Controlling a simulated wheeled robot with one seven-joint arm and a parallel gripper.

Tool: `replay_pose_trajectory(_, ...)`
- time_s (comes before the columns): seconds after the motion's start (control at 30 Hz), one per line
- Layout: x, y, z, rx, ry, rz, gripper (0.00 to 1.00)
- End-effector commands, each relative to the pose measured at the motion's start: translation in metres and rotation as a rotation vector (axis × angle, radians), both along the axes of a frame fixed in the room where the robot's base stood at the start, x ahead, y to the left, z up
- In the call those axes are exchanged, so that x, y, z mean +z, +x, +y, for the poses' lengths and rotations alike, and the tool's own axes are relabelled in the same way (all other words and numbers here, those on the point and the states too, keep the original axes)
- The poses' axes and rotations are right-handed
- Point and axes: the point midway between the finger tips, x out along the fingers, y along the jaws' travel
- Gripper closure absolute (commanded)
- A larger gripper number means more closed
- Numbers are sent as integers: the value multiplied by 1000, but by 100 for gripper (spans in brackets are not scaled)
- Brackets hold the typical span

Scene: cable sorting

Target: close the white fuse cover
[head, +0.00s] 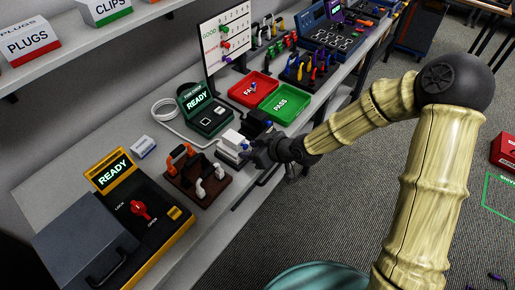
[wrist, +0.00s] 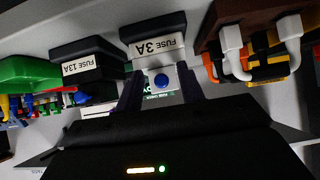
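A white fuse cover (head: 232,137) stands on the bench's front part in the head view, just left of my gripper (head: 254,152). In the wrist view, a unit labelled FUSE 3A (wrist: 157,48) appears upside down, with a white part and a round blue knob (wrist: 162,81) on it. The two dark fingers of my gripper (wrist: 160,92) stand apart on either side of this white part. I see no clear contact with it. The cover's hinge and exact angle cannot be made out.
A dark FUSE 13A unit (wrist: 92,66) stands close beside it; it also shows in the head view (head: 258,122). A brown rack (head: 196,178) with orange and white plugs is at the left. The green READY tester (head: 205,110) is behind. Red FAIL (head: 253,89) and green PASS (head: 285,103) trays lie beyond.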

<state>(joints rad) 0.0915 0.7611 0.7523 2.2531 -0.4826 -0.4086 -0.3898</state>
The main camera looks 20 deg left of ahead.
Motion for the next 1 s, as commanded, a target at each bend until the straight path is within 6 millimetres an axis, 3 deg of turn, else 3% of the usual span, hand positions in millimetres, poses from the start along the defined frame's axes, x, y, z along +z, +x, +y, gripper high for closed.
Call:
replay_pose_trajectory(0.17,8,-2,-8,-2,1,-1,62)
replay_pose_trajectory(1.0,76,-31,-93,-4,-1,1,62)
